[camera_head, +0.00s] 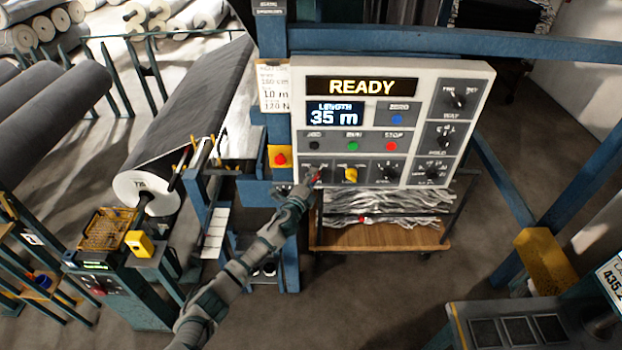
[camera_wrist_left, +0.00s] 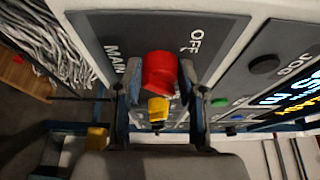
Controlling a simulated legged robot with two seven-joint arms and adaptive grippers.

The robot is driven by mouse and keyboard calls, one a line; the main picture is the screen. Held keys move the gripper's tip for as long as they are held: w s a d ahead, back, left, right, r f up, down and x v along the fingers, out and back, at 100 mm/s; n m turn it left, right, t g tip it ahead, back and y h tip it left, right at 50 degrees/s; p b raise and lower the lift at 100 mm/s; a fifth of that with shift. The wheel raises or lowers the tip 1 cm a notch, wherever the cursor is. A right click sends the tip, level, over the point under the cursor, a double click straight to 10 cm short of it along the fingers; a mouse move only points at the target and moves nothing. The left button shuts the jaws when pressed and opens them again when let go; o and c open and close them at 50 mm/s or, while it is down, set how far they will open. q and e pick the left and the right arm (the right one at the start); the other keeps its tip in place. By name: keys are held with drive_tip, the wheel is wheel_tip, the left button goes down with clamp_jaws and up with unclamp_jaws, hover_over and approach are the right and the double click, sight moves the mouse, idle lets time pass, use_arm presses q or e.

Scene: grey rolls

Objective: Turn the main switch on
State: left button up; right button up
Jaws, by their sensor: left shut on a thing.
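The main switch is a red knob (camera_wrist_left: 160,70) on a dark plate lettered MAIN and OFF, seen close in the left wrist view. My left gripper (camera_wrist_left: 160,95) is shut on the red knob, with one finger on each side of it. In the head view my left gripper (camera_head: 312,184) is at the lower left of the control panel (camera_head: 482,80), and only a bit of the red knob (camera_head: 318,174) shows past it. The knob's pointer position is hard to read. My right gripper is not in view.
A yellow knob (camera_head: 351,175) is just right of the gripper, with black knobs (camera_head: 389,173) beyond it. Green and red buttons sit above. The display (camera_head: 361,87) reads READY. A red emergency button (camera_head: 280,158) is to the left. A cart (camera_head: 380,238) stands below.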

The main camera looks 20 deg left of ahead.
use_arm(q)
drive_tip(key=shift+s+d+f, duration=0.1)
drive_tip(key=shift+d+f, duration=0.15)
drive_tip(key=shift+f, duration=0.05)
drive_tip(key=o, duration=1.1)
drive_tip(key=shift+o, duration=0.2)
drive_tip(key=shift+r, duration=0.1)
drive_tip(key=s+a, duration=0.1)
drive_tip(key=s, duration=1)
drive_tip(key=shift+s, duration=0.25)
drive_tip(key=shift+a, duration=0.1)
